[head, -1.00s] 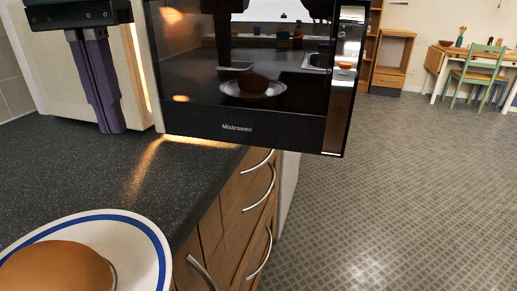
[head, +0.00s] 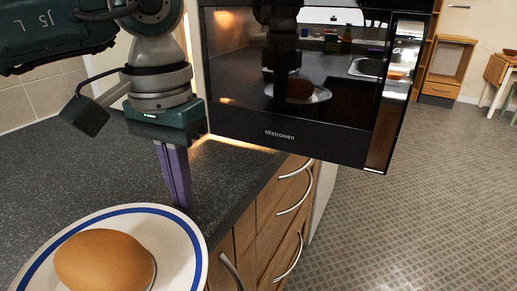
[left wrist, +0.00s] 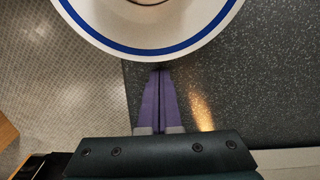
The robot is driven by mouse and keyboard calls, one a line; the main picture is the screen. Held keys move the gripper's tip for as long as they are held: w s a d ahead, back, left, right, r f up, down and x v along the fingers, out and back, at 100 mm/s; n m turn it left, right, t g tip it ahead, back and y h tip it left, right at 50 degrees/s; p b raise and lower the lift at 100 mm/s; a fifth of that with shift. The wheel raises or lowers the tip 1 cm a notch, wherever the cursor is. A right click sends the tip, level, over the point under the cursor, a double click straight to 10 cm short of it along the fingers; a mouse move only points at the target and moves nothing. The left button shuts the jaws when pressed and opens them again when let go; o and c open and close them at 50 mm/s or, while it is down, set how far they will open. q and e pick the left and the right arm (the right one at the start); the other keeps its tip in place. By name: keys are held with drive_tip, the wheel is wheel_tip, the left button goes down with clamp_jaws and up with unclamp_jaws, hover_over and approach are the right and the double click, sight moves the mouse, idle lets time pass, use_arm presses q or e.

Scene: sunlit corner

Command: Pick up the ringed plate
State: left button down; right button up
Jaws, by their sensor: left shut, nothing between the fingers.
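The ringed plate (head: 183,255) is white with a blue ring and lies on the dark counter at the lower left of the head view. A brown, egg-shaped thing (head: 105,261) rests on it. In the left wrist view the plate's rim (left wrist: 150,47) fills the top. My left gripper (head: 183,205) points down beyond the plate's far edge, its purple fingers together and empty. In the left wrist view the fingertips (left wrist: 161,70) appear close to the rim; I cannot tell whether they touch it. My right gripper is not in view.
A black microwave (head: 300,75) marked Mistrowen stands behind my left gripper, its front reflecting the plate. The counter (head: 60,165) is clear left of the gripper. Wooden drawers (head: 270,215) with curved handles line its front edge, with open floor (head: 420,220) to the right.

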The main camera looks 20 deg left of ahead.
use_arm(q)
drive_tip(key=shift+s, duration=0.45)
drive_tip(key=shift+s+b, duration=0.45)
drive_tip(key=shift+s, duration=0.55)
drive_tip(key=shift+w+d, duration=0.1)
